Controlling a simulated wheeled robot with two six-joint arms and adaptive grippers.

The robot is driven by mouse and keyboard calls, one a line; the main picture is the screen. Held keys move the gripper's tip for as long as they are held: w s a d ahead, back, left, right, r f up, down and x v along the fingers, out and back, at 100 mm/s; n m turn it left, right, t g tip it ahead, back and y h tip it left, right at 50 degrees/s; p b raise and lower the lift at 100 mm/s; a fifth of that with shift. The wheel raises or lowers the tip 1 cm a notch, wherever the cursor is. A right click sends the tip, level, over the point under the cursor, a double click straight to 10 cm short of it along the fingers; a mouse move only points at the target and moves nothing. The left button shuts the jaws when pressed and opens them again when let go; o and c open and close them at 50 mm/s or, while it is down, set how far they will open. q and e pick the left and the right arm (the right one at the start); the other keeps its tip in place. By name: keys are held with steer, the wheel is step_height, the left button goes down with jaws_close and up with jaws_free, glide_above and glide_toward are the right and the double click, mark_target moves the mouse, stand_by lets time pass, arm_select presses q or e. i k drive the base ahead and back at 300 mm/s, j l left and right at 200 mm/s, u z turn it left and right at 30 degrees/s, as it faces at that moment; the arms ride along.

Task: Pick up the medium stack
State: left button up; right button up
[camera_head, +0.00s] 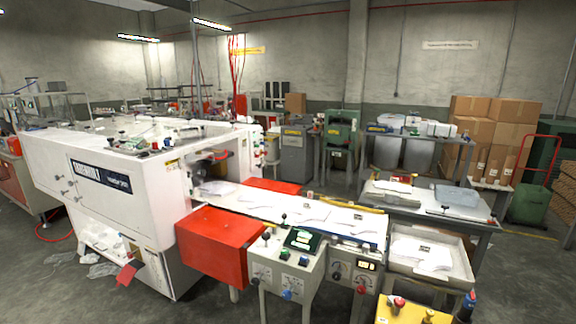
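Neither of my grippers is in view. Several flat, white, glove-like stacks lie on the white conveyor table (285,207) in the middle. One white stack (312,212) lies near its middle. Another white stack (216,187) lies at its left end, by the opening of the white machine. A larger white stack (425,253) lies in a shallow pale tray (462,262) at the right. I cannot tell from this view which stack is the medium one.
A large white machine (110,185) fills the left. A red box (215,243) and a control panel (285,275) stand before the conveyor. A grey table (480,216) holds papers and a bluish translucent pile (457,196). Cardboard boxes (495,125) stand behind. Floor is open at lower left.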

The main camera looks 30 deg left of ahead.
mark_target(431, 257)
steer(key=u, duration=5.55)
steer(key=z, duration=5.8)
steer(key=i+l+u, duration=0.25)
steer(key=i+l, duration=0.15)
steer(key=i, duration=0.1)
